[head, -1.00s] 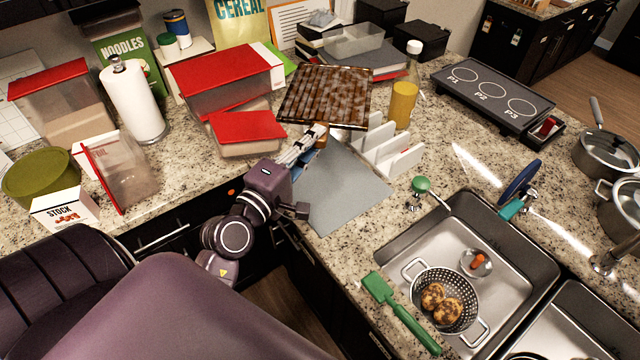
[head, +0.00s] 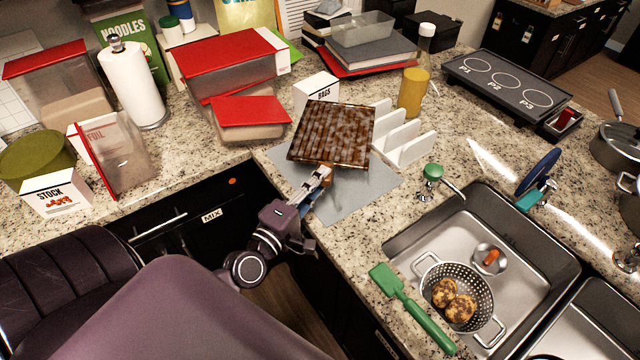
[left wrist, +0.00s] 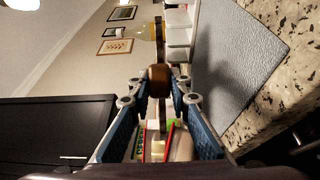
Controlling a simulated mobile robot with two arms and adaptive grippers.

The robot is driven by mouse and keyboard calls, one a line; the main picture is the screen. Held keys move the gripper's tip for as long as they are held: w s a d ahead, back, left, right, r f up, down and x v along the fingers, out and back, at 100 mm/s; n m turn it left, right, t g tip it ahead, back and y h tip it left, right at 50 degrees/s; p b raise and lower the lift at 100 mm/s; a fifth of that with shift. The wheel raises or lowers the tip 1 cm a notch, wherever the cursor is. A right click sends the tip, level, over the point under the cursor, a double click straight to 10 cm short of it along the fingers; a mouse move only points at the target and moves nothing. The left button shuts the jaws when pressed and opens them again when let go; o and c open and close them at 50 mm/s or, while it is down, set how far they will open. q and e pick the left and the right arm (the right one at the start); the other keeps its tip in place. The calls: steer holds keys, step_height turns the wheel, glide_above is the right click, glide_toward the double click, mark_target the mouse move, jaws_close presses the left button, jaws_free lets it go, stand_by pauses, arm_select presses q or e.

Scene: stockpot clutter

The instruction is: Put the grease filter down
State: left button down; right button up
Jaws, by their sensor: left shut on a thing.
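The grease filter (head: 334,134) is a brown, slatted, stained panel. In the head view it is over the far part of a grey mat (head: 362,190) on the counter. My left gripper (head: 325,172) is shut on the filter's near edge. In the left wrist view, the fingers (left wrist: 160,92) close on a rounded brown piece, with the panel seen nearly edge-on beyond. The mat (left wrist: 235,55) lies to the right there. I cannot tell for sure whether the filter touches the mat, but it looks held above it. My right gripper is not in view.
A white rack (head: 402,140) stands close to the filter's right side. A white bags box (head: 316,92) is behind it, and a red-lidded container (head: 250,118) is to its left. An oil bottle (head: 414,85) stands behind the rack. The sink (head: 480,225) is at the right. The mat's near part is clear.

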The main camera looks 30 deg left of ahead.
arm_select(q)
steer(key=shift+f+b, duration=0.4)
steer(key=shift+f, duration=0.05)
steer(key=c, duration=1.8)
jaws_free()
steer(key=shift+r, duration=0.15)
steer(key=shift+s+r+p, duration=0.1)
steer(key=shift+r+p, duration=0.3)
steer(key=shift+p, duration=0.15)
steer(key=s+b, duration=0.5)
steer(key=s, duration=0.6)
steer(key=shift+s+f, duration=0.15)
steer(key=shift+s, duration=0.25)
